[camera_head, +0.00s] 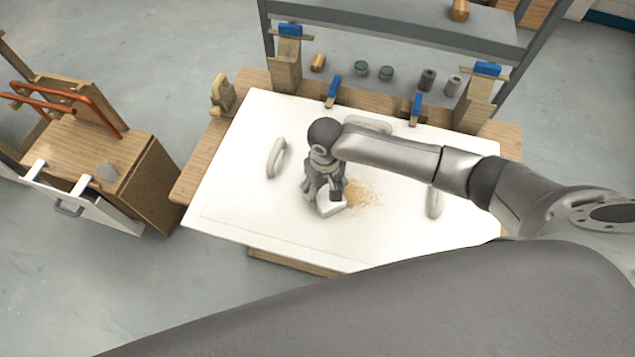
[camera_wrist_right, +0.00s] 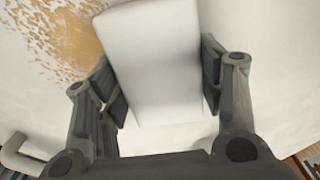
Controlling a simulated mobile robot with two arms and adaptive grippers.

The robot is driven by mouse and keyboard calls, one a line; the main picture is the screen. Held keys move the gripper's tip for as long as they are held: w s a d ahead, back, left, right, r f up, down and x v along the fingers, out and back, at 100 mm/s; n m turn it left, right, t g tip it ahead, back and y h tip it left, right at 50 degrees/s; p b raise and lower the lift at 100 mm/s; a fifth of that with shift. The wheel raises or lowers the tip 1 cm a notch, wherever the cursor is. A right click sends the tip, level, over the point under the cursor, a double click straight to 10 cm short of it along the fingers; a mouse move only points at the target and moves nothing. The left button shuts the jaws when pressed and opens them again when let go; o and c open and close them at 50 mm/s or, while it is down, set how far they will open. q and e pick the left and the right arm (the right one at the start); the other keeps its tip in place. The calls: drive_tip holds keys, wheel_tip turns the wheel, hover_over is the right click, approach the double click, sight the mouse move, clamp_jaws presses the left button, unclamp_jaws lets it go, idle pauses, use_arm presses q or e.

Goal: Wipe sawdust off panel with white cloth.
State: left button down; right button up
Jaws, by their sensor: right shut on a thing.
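The white panel (camera_head: 240,215) lies flat on a wooden workbench. A patch of tan sawdust (camera_head: 366,193) lies near its middle; it also shows at the upper left of the right wrist view (camera_wrist_right: 62,38). My right gripper (camera_head: 330,197) is low over the panel, just left of the sawdust. It is shut on the white cloth (camera_wrist_right: 152,65), a thick block-like pad that sits between both fingers. The cloth (camera_head: 330,208) is at the panel's surface; I cannot tell if it touches. My left gripper is not in view.
White handles stand on the panel at the left (camera_head: 277,158), back and right (camera_head: 434,202). Clamps with blue tops (camera_head: 333,90) line the back edge. Small jars (camera_head: 386,73) stand behind. A wooden cart (camera_head: 85,150) with orange bars is at the left.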

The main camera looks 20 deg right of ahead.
drive_tip(key=shift+s+d+r+p, duration=0.15)
drive_tip(key=shift+s+d+p, duration=0.45)
drive_tip(key=shift+d, duration=0.2)
